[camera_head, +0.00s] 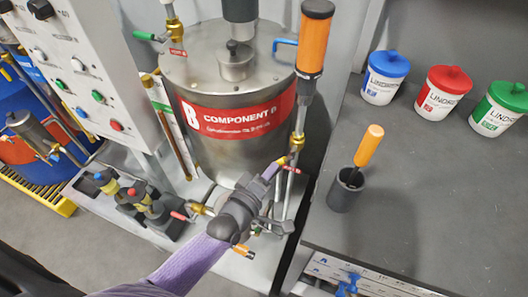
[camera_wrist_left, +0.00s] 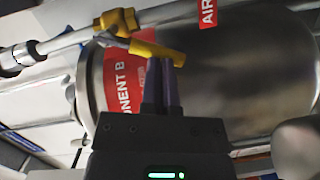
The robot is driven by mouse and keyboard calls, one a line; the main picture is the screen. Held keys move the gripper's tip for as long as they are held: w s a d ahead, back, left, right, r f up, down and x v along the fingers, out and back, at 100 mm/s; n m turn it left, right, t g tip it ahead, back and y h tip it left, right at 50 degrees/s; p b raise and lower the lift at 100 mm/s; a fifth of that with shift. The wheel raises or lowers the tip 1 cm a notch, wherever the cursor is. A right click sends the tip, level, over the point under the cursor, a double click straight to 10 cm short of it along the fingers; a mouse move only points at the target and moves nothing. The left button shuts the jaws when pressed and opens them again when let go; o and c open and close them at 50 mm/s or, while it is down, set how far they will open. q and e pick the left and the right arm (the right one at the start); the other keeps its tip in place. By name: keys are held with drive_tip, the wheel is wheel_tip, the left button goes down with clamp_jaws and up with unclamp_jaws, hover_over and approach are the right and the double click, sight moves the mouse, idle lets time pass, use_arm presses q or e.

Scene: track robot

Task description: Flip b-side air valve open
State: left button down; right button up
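The b-side air valve (camera_wrist_left: 118,22) is a yellow fitting on a metal pipe in the left wrist view, with a yellow lever (camera_wrist_left: 158,50). In the head view the yellow lever (camera_head: 283,160) is small, low on the pipe right of the Component B drum. My left gripper (camera_head: 275,168) reaches up to it from below. In the left wrist view the purple fingers of my left gripper (camera_wrist_left: 161,60) are close together, their tips at the lever's lower edge. The lever lies across the tips, not visibly between them; contact is unclear. My right gripper is in neither view.
The steel Component B drum (camera_head: 235,150) stands behind my gripper. An orange-and-black cylinder (camera_head: 312,45) rises above the pipe. A dark bench (camera_head: 430,190) at right holds a cup with an orange-handled tool (camera_head: 368,147) and several lidded tubs. A control panel (camera_head: 85,60) is at left.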

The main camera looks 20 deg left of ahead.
use_arm(q)
drive_tip(key=shift+d+f+n+b, duration=0.25)
drive_tip(key=shift+n+b, duration=0.2)
drive_tip(key=shift+n, duration=0.35)
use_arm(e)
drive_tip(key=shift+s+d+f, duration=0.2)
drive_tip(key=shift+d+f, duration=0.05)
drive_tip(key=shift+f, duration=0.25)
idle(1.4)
use_arm(q)
drive_tip(key=shift+r, duration=0.1)
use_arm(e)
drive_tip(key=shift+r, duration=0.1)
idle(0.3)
